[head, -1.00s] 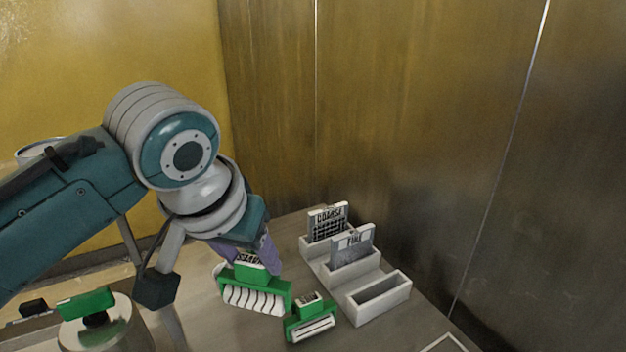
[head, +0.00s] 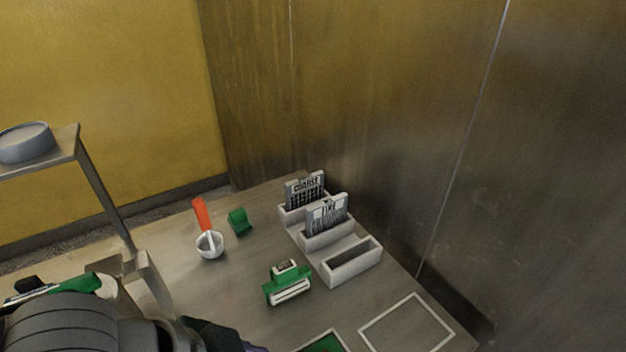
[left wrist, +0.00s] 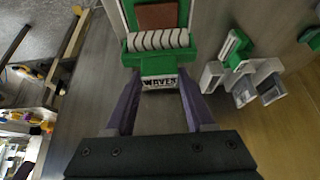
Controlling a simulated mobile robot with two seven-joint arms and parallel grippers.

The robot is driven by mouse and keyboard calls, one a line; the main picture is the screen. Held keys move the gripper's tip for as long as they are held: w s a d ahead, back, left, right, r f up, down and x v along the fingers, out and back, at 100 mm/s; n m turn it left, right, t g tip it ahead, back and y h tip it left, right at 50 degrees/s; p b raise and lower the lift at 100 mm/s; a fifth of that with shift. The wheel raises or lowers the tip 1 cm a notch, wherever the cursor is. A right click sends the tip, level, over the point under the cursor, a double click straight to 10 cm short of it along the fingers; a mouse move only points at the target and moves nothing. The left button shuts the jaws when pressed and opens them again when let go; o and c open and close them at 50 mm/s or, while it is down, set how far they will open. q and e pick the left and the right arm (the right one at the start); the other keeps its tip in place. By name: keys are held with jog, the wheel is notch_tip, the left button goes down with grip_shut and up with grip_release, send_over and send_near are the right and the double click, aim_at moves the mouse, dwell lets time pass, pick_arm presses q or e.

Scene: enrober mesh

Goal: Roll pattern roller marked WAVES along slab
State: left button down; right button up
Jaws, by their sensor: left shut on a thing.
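The pattern roller marked WAVES (left wrist: 158,40) has a white, wavy-ridged cylinder in a green frame with a white label block. My left gripper (left wrist: 158,72) is shut on its label end in the left wrist view. A brown slab (left wrist: 157,15) lies on a green board with a white rim, just beyond the roller at the top of that view. I cannot tell whether the roller touches the slab. In the head view only a corner of the green board (head: 325,343) shows at the bottom edge; the held roller and slab are out of sight there. My right gripper is not in view.
A smaller green roller (head: 288,284) lies on the table. A white rack (head: 352,267) holds COARSE (head: 305,190) and FINE (head: 326,215) combs; its front slot is empty. A white bowl (head: 210,247) with a red-handled tool and a green piece (head: 238,221) stand farther back.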

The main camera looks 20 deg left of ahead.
pick_arm(q)
notch_tip(320, 180, down, 6)
jog(key=b, duration=0.5)
jog(key=shift+f, duration=0.15)
jog(key=w+d, duration=0.1)
jog(key=w, duration=0.1)
jog(key=w+d+b, duration=0.1)
jog(key=w+d, duration=0.1)
jog(key=w+d+b, duration=0.1)
jog(key=w, duration=0.1)
jog(key=shift+d, duration=0.3)
jog(key=shift+w+d+b, duration=0.65)
jog(key=shift+w+d, duration=0.25)
jog(key=shift+w, duration=0.2)
jog(key=shift+f, duration=0.35)
jog(key=shift+s+a, duration=0.3)
jog(key=shift+s, duration=0.05)
jog(key=shift+s+a+p, duration=0.15)
jog(key=shift+s+p, duration=0.05)
jog(key=shift+p, duration=0.3)
jog(key=shift+s+a+p, duration=0.3)
jog(key=shift+s+p, duration=0.05)
jog(key=shift+p, duration=0.1)
jog(key=shift+s+a, duration=0.1)
jog(key=shift+s, duration=0.05)
